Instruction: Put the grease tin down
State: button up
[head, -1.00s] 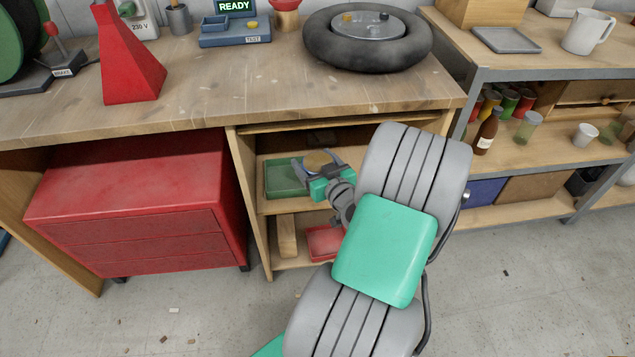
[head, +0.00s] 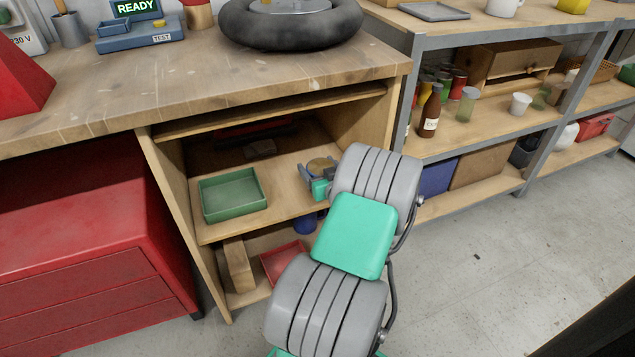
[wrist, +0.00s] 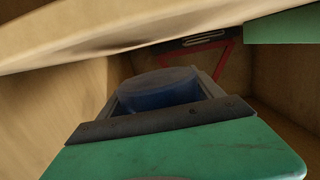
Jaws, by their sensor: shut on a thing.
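My arm hides part of the shelf below, and I cannot tell whether the tin touches the shelf.
A green tray (head: 232,213) lies on the shelf left of my gripper, with bare shelf between. A red tray (head: 283,262) and a wooden block (head: 238,265) are on the level below. The cabinet's right wall (head: 368,122) is close to my gripper.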

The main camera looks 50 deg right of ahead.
jog(key=shift+d+f+b, duration=0.2)
jog(key=shift+f+b, duration=0.3)
jog(key=shift+f, duration=0.45)
jog(key=shift+d+f+b, duration=0.15)
jog(key=shift+f+b, duration=0.35)
jog(key=shift+f, duration=0.4)
jog(key=shift+f, duration=0.2)
jog(key=o, duration=1.7)
jog(key=shift+r, duration=0.1)
